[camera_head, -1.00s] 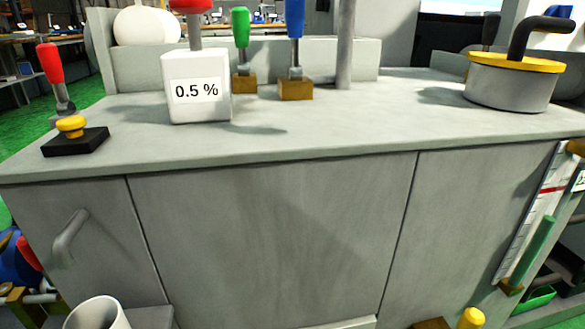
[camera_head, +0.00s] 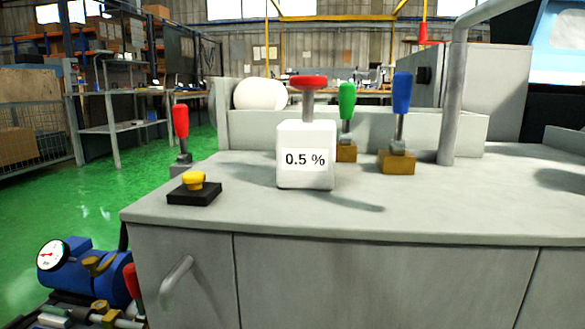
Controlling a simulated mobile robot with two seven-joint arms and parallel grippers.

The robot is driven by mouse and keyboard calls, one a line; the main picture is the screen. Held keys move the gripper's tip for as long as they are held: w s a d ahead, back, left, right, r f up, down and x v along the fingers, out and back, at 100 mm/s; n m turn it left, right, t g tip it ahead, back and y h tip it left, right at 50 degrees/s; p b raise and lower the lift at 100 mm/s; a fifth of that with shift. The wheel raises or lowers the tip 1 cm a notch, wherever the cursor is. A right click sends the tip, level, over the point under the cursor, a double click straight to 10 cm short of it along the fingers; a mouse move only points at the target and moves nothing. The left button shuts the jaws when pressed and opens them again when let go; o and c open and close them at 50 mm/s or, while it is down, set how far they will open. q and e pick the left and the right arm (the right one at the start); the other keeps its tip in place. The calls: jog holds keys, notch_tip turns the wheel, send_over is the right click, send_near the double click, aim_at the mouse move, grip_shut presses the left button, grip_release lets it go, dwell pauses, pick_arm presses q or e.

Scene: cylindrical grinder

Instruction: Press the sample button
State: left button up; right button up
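A yellow mushroom-shaped button (camera_head: 194,181) sits on a black square base (camera_head: 194,195) at the left front corner of the grey machine top. No label shows on it, so I cannot tell whether it is the sample button. Neither of my grippers shows in the head view.
A red-handled lever (camera_head: 181,122) stands behind the yellow button. Green (camera_head: 347,101) and blue (camera_head: 401,93) handles stand behind the white box. A cabinet handle (camera_head: 177,282) is below the front edge. The grey top (camera_head: 430,205) is clear at right front.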

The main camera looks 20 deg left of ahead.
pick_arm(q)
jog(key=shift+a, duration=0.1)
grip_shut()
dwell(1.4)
